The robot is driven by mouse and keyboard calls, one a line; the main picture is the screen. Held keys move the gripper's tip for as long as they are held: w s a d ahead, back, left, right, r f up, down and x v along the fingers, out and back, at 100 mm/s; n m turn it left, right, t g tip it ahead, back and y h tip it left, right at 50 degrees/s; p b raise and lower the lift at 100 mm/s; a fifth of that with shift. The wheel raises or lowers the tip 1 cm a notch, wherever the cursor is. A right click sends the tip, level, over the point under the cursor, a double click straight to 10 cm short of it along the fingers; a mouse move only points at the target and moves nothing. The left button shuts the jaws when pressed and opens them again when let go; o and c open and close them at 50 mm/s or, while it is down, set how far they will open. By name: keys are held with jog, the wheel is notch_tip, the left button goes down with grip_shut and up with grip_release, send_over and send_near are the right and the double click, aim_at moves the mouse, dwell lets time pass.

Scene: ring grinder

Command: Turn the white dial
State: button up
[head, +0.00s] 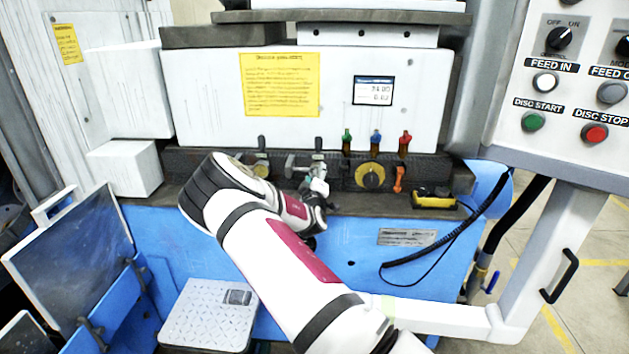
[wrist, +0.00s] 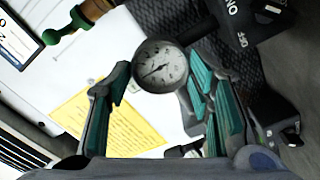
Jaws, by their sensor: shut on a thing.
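The white dial (wrist: 161,66) is a round gauge with a white face, dark marks and a needle, seen in the wrist view between my fingertips. My gripper (wrist: 159,68) is shut on it, with a teal-padded finger on each side of its rim. In the head view my gripper (head: 318,186) is at the dark ledge of the blue machine, left of the yellow round knob. The dial's face cannot be made out there behind my gripper.
The yellow knob (head: 370,177) and green, blue and red-topped fittings (head: 376,142) stand close on the right. A yellow-black tool (head: 434,199) lies on the ledge. A control panel (head: 575,85) hangs at right. A white panel with a yellow notice (head: 280,84) rises behind.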

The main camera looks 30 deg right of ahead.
jog(key=n+b, duration=0.2)
jog(key=n, duration=0.1)
jog(key=shift+f+n, duration=0.15)
jog(key=shift+n, duration=0.25)
jog(key=shift+n+b, duration=0.8)
jog(key=shift+n, duration=1.2)
jog(key=o, duration=1.2)
jog(key=shift+c, duration=0.2)
jog(key=v, duration=1.2)
